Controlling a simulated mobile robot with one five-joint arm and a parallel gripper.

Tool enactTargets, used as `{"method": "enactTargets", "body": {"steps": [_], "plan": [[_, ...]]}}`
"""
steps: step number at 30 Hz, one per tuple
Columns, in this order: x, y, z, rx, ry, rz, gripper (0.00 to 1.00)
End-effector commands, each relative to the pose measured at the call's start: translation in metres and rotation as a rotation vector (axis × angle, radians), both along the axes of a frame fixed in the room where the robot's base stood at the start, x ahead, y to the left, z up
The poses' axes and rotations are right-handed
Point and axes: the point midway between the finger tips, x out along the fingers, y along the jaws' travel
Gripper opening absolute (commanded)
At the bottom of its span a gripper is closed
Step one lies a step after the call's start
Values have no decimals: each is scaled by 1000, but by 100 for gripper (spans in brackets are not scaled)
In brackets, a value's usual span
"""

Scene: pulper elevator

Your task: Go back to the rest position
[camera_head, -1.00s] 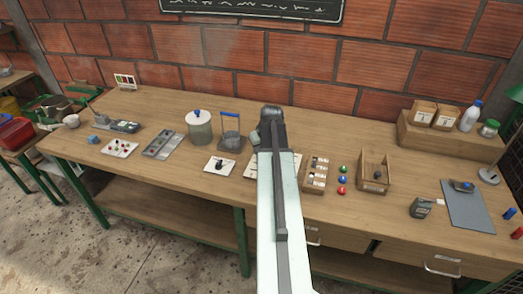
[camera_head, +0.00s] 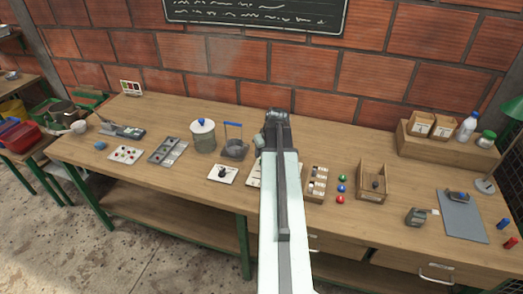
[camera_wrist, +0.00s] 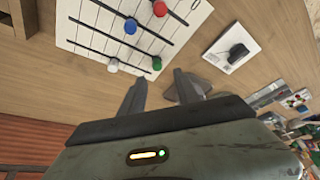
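My arm stretches up the middle of the head view over the wooden bench (camera_head: 400,215). My gripper shows from behind in the wrist view (camera_wrist: 162,85), its two fingers apart with nothing seen between them. Its fingers are hidden in the head view. It hangs over the bench, next to a white board (camera_wrist: 92,30) with dark lines and red, blue, green and white pieces. That board is mostly hidden behind my arm in the head view.
A compartment box (camera_head: 317,184), coloured balls (camera_head: 342,189) and a wooden tray (camera_head: 373,182) stand right. A brick wall (camera_head: 190,80) closes the back.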

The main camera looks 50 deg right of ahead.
Motion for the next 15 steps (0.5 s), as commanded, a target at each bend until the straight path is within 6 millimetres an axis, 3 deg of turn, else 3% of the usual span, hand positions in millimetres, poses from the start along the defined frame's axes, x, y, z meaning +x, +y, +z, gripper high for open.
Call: {"method": "enactTargets", "body": {"steps": [1, 3, 15], "plan": [[-4, 2, 16, 1, 0, 0, 38], [-6, 3, 21, 1, 0, 0, 38], [-6, 3, 18, 1, 0, 1, 38]]}}
